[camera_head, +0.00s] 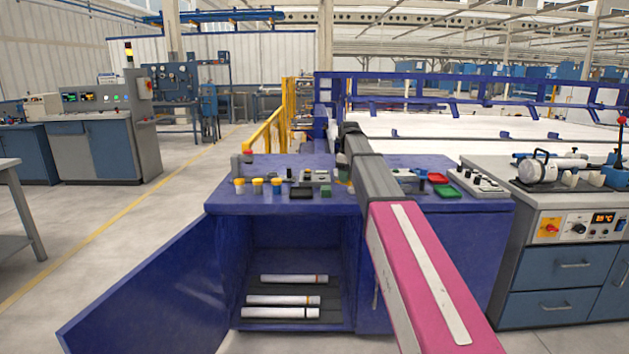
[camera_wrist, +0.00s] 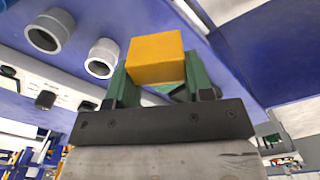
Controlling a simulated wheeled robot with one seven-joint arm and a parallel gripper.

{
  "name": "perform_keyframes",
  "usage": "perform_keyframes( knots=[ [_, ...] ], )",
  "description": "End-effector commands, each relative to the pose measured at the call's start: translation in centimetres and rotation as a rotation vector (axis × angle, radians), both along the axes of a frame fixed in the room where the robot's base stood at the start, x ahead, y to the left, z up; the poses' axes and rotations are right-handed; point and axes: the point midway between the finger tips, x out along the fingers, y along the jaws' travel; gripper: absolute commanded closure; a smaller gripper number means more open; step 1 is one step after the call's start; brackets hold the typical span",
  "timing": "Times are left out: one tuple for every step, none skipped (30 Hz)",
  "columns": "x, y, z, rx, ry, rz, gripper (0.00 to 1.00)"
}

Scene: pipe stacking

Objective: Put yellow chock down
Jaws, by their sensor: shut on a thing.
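The yellow chock (camera_wrist: 156,58) is a small block in the middle of the wrist view. My gripper (camera_wrist: 157,84) is shut on it, with a green finger on each side. A blue surface shows behind the chock in the wrist view; I cannot tell whether the chock touches it. In the head view my arm reaches over the blue bench (camera_head: 420,208), and its end is down near the back of the bench top. The chock and fingers are too small and partly hidden there to make out clearly.
Two grey pipe-like pieces (camera_wrist: 102,58) are near the chock in the wrist view.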

Motion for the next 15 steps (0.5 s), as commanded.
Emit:
perform_keyframes(
  knots=[
    [-1.6, -0.4, -0.6, 0.0, 0.0, -0.035, 0.82],
    [-2.3, -0.7, -0.9, 0.0, 0.0, -0.061, 0.82],
    [-3.3, -1.0, -1.4, 0.0, 0.001, -0.098, 0.82],
    [-4.1, -1.2, -1.8, 0.0, 0.001, -0.127, 0.82],
    [-5.1, -1.5, -2.2, 0.0, 0.001, -0.161, 0.82],
    [-6.5, -1.9, -2.8, 0.0, 0.001, -0.21, 0.82],
    [-7.6, -2.2, -3.2, 0.0, 0.001, -0.249, 0.82],
    [-8.9, -2.5, -3.7, -0.001, 0.002, -0.292, 0.82],
    [-10.5, -2.9, -4.3, 0.0, 0.001, -0.352, 0.82],
    [-11.8, -3.2, -4.8, 0.0, 0.001, -0.397, 0.82],
    [-12.9, -3.5, -5.3, 0.0, 0.001, -0.442, 0.82],
    [-14.5, -3.9, -5.9, 0.0, 0.001, -0.501, 0.82],
    [-15.6, -4.2, -6.3, 0.0, 0.001, -0.545, 0.82],
    [-16.7, -4.5, -6.7, 0.0, 0.001, -0.587, 0.82],
    [-18.0, -4.8, -7.1, 0.0, 0.001, -0.639, 0.82]
  ],
)
